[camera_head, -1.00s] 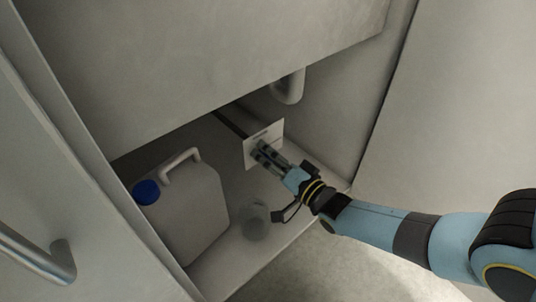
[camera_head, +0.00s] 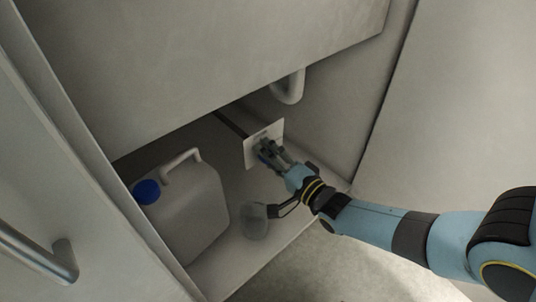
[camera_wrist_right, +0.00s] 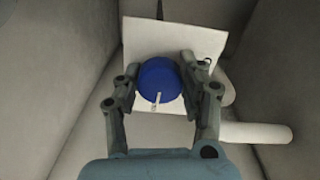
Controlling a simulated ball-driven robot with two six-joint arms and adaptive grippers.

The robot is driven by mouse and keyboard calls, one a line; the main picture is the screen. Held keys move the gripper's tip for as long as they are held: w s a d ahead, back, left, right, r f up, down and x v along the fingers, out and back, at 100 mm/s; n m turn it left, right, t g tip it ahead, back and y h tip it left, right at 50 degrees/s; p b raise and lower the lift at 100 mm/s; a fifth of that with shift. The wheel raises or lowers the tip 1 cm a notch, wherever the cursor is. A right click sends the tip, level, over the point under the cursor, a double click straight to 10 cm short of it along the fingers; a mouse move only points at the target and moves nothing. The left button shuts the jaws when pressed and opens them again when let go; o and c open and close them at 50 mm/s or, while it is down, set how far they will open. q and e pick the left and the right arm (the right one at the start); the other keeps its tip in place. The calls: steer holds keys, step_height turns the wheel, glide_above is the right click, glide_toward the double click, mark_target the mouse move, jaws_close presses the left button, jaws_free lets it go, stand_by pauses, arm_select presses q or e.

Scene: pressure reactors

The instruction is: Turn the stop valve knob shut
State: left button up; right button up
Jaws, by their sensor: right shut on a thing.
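The stop valve knob (camera_wrist_right: 160,80) is blue and round, with a pale pointer mark aimed down and slightly left in the right wrist view. It sits in front of a white square plate (camera_wrist_right: 202,38). The plate also shows in the head view (camera_head: 277,129), inside the open cabinet, where my gripper mostly hides the knob. My right gripper (camera_wrist_right: 161,88) has its fingers on both sides of the knob and is shut on it. In the head view my right gripper (camera_head: 265,152) reaches in from the lower right. My left gripper is not in view.
A pale canister (camera_head: 195,215) with a blue cap stands left in the cabinet. A small translucent vessel (camera_head: 254,222) stands just below my right wrist. A curved white pipe (camera_head: 290,88) hangs above the plate. The cabinet walls are close on both sides.

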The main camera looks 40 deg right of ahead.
steer(key=shift+s+f, duration=0.1)
steer(key=o, duration=1.2)
steer(key=s+d, duration=0.1)
steer(key=s, duration=1.1)
arm_select(q)
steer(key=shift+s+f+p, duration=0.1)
steer(key=shift+p, duration=0.2)
